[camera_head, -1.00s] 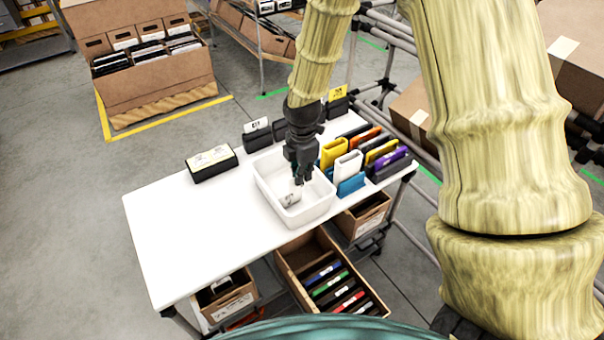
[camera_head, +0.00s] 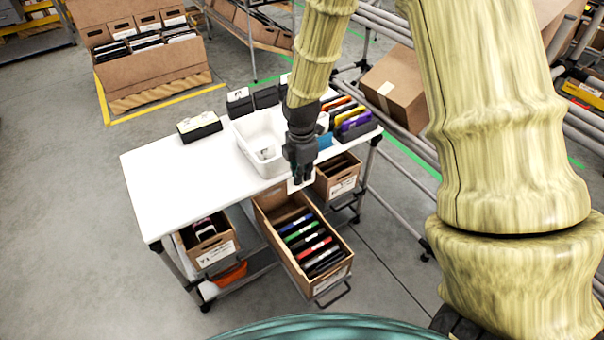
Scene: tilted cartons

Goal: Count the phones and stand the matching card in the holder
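My gripper (camera_head: 299,183) points down just past the front edge of the white table. A small white card (camera_head: 297,187) shows at its fingertips, and they appear shut on it; any print on it is too small to read. Several dark phone-like items with blue, green, red and pale marks stand in an open carton (camera_head: 274,214) below. Black holders stand along the table's back edge: one (camera_head: 240,107) has a white card, another (camera_head: 266,97) shows no card. A third is mostly hidden behind my arm. A white tray (camera_head: 246,146) holds a small pale printed piece (camera_head: 265,153).
A black box (camera_head: 199,128) with a pale top lies on the white table (camera_head: 165,185), whose left part is clear. Coloured upright items (camera_head: 354,122) stand at its right end. Smaller cartons (camera_head: 207,243) (camera_head: 338,178) sit on the lower level.

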